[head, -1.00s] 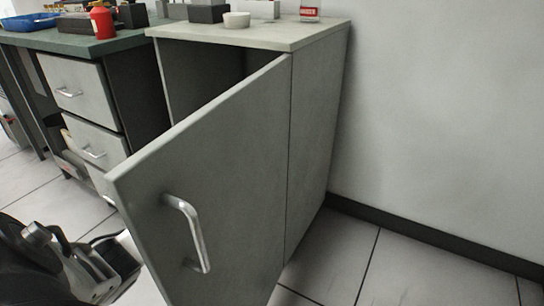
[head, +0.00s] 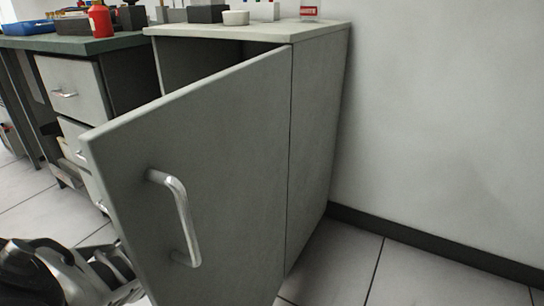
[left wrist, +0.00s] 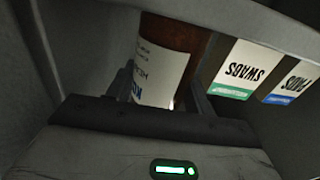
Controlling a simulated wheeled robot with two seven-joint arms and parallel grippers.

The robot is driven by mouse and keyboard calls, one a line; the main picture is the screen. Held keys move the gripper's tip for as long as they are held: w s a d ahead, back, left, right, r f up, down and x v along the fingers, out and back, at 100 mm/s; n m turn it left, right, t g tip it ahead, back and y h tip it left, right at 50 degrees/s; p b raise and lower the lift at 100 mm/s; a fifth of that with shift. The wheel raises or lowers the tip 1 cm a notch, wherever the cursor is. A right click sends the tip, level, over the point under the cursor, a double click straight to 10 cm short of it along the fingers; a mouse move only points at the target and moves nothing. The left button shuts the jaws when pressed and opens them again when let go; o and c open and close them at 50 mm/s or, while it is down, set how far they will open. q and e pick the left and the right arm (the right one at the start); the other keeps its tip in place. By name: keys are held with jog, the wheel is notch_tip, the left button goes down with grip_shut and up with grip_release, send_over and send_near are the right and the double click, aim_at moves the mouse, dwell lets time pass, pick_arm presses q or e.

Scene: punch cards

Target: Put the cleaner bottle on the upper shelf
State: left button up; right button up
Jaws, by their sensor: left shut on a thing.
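A brown bottle with a white label (left wrist: 160,62) stands inside a dim compartment in the left wrist view. Its label lettering shows upside down and only partly, so I cannot read its name. My left gripper (left wrist: 166,98) is shut on this bottle, with a finger on each side. In the head view part of my left arm shows at lower left, beside the cabinet door; the bottle is not visible there. A pale shelf-like edge (left wrist: 250,27) crosses the top of the left wrist view. My right gripper is in neither view.
The grey cabinet door (head: 235,150) stands open, its handle (head: 182,215) facing me, hiding most of the inside. A red bottle (head: 100,20) and small containers stand on the worktops. The floor at right is clear.

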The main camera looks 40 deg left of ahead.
pick_arm(q)
jog(key=shift+r, duration=0.1)
jog(key=o, duration=1.2)
jog(key=shift+f, duration=0.2)
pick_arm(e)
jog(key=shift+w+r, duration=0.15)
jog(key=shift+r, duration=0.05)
pick_arm(q)
jog(key=shift+r, duration=0.1)
jog(key=shift+s+r, duration=0.15)
jog(key=s+p, duration=0.1)
jog(key=s, duration=0.3)
jog(key=s+p, duration=0.2)
jog(key=s, duration=0.2)
jog(key=s+d+p, duration=0.1)
jog(key=s+p, duration=0.1)
jog(key=s, duration=0.1)
jog(key=shift+s+d, duration=0.1)
jog(key=shift+s, duration=0.3)
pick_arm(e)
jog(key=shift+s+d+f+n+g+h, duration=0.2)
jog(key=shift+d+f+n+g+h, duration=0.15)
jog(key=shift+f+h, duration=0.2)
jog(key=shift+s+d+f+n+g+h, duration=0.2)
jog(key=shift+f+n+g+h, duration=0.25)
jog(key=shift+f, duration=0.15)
